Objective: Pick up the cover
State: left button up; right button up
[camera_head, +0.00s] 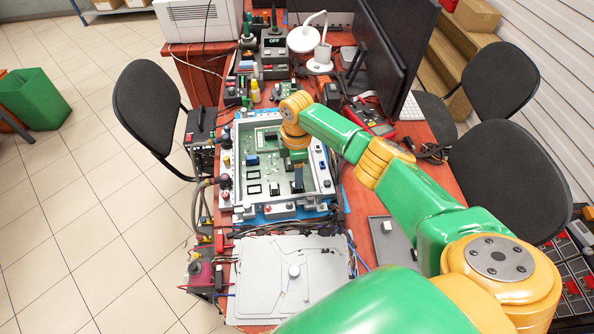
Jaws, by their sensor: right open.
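My left gripper is out of view.
A smaller grey plate (392,250) with a pale knob lies right of the cover. Cables and hoses run along the housing's front and left sides. Monitors (392,60) and a white lamp (305,38) stand behind. Black chairs flank the red bench.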

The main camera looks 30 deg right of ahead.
aim_at(261, 282)
jog(key=k, duration=1.5)
